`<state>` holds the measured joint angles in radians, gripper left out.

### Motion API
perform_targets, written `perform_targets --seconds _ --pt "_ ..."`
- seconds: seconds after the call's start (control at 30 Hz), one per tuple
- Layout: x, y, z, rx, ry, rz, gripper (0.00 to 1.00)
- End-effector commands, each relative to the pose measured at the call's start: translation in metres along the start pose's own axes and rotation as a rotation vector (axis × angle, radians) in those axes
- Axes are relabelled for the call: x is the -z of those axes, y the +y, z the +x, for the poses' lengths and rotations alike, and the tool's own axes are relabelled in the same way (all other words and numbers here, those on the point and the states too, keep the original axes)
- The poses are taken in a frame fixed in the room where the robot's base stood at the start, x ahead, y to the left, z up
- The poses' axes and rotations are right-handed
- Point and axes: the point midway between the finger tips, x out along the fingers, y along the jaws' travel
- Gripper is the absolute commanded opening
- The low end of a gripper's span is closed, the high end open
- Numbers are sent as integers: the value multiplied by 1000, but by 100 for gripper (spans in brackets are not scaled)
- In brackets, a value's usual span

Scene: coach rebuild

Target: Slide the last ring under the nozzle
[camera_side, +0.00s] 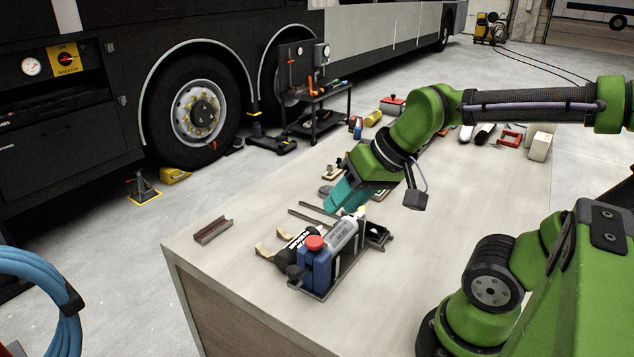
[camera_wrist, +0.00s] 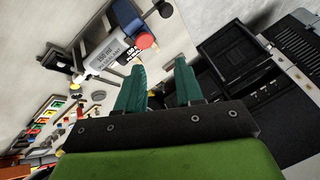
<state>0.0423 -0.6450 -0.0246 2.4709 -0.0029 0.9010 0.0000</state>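My gripper (camera_side: 335,209) is just left of the nozzle in the side view, teal fingers slanting down. In the wrist view its fingers (camera_wrist: 159,66) are apart with nothing seen between them. A small grey disc (camera_side: 325,190), possibly a ring, lies beyond the fingers; I cannot tell for sure.
Dark bars (camera_side: 312,215) and a reddish channel piece (camera_side: 213,230) lie on the bench (camera_side: 450,205). Tools and small parts fill its far side. The near right bench is mostly clear.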

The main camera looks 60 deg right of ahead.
Motion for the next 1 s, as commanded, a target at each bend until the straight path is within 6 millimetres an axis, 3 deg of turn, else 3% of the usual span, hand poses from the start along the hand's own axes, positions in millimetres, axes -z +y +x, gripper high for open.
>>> perform_targets --seconds 0.03,0.1,0.3,0.5,0.6,0.7,0.8,1.0 --pt "14 8 6 -27 -23 46 44" --pt "37 23 15 -70 -60 131 55" --pt "105 90 37 -227 -150 446 55" --pt "154 176 53 -426 -203 781 55" --pt "170 210 54 -516 -206 920 55" --pt "183 225 50 -573 -195 1023 55" --pt "191 222 40 -584 -177 1086 55" --pt "180 225 55 -588 -192 1115 55"
